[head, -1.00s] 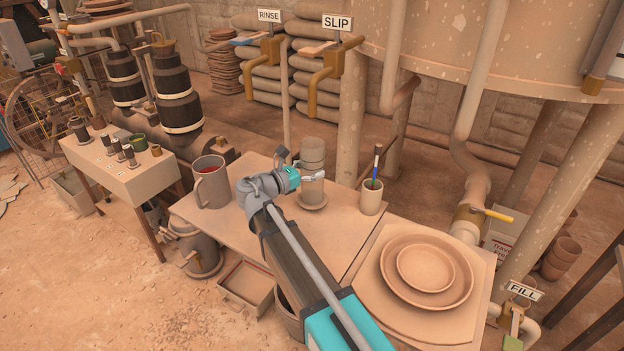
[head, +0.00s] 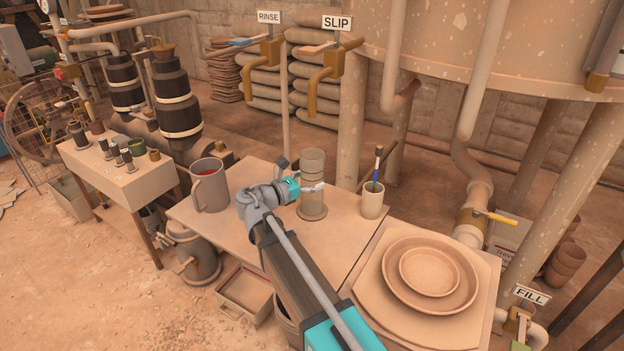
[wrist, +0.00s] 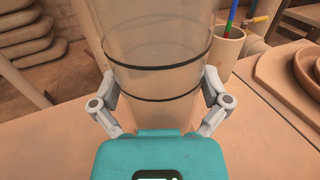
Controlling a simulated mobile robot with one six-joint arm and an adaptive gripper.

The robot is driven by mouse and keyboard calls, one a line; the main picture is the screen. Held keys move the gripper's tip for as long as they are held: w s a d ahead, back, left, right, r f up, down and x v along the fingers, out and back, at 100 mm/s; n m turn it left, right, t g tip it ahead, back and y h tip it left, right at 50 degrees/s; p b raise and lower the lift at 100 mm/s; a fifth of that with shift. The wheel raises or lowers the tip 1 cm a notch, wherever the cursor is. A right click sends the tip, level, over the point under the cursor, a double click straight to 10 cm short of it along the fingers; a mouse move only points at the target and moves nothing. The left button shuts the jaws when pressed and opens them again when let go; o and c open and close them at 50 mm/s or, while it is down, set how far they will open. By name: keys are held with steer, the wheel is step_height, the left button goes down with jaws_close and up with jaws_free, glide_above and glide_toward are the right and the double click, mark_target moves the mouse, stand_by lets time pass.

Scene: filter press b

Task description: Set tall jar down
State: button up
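The tall jar (head: 312,170) is a pale brown cylinder with dark rings and a wider round foot. It is upright over the middle of the work table (head: 240,227). Its foot looks at or very close to the table top; I cannot tell whether it touches. My gripper (head: 312,188) comes in from the left and is shut on the jar's lower body. In the wrist view the jar (wrist: 158,60) fills the space between both grey fingers, one against each side. The jar's foot is hidden there by the gripper body.
A grey mug (head: 209,190) with red contents stands left of the jar. A cup with brushes (head: 372,202) stands close on the right. Stacked plates (head: 430,275) lie on a board at front right. The table in front of the jar is clear.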

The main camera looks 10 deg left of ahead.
steer(key=shift+r, duration=0.2)
stand_by(0.3)
steer(key=v, duration=1.2)
